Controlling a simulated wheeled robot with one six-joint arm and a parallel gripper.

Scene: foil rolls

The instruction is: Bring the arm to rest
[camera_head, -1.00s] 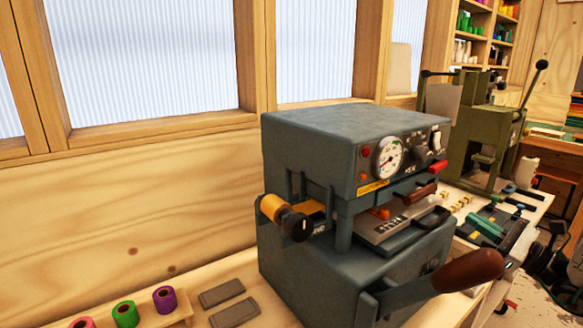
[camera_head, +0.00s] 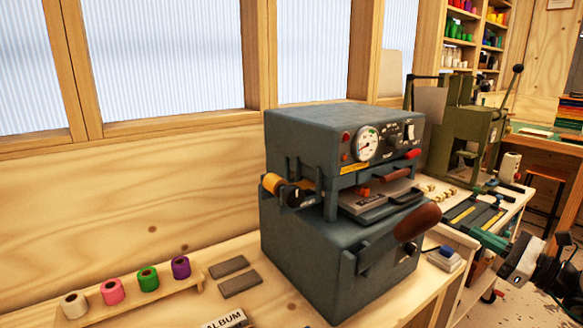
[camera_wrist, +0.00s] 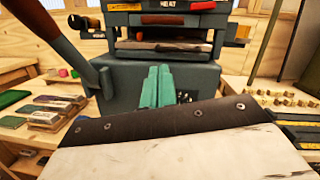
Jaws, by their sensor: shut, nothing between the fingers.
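My gripper (camera_wrist: 158,85) shows in the wrist view as two green fingers closed together, with nothing between them. It points toward the front of the grey-blue foil press (camera_wrist: 125,95). In the head view my arm is at the lower right, with the green fingers (camera_head: 490,240) to the right of the press (camera_head: 320,145) and apart from it. The press has a gauge, a brown-handled lever (camera_head: 417,222) and a gold foil roll (camera_head: 278,187) on its left side. The press bed is partly hidden behind its front parts.
A wooden rack with white, pink, green and purple rolls (camera_head: 149,279) stands left of the press, beside two grey bars (camera_head: 240,284). A green hand press (camera_head: 465,135) stands behind on the right. Small brass pieces (camera_head: 440,193) lie on the bench between.

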